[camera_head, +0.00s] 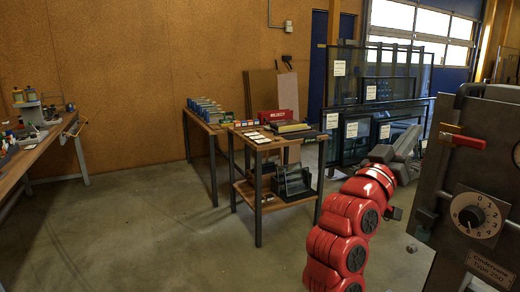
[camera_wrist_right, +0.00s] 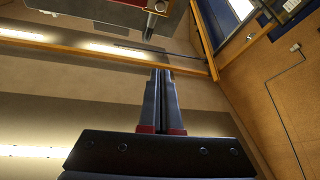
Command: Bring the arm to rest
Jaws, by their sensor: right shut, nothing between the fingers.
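My right arm (camera_head: 345,230), with red rounded joints, rises from the bottom of the head view, right of the middle. Its grey right gripper (camera_head: 408,143) is at the arm's upper end, in front of the glass frames and left of the grey machine. In the right wrist view the two dark fingers of the right gripper (camera_wrist_right: 161,72) lie together, with nothing visible between them. They point up toward the ceiling area. My left gripper is not in view.
A grey machine (camera_head: 460,190) with a dial (camera_head: 474,218) and a red-handled lever (camera_head: 462,141) stands close at the right. A two-level wooden table (camera_head: 285,200) stands in the middle. A workbench (camera_head: 40,150) is at the left. The floor between them is clear.

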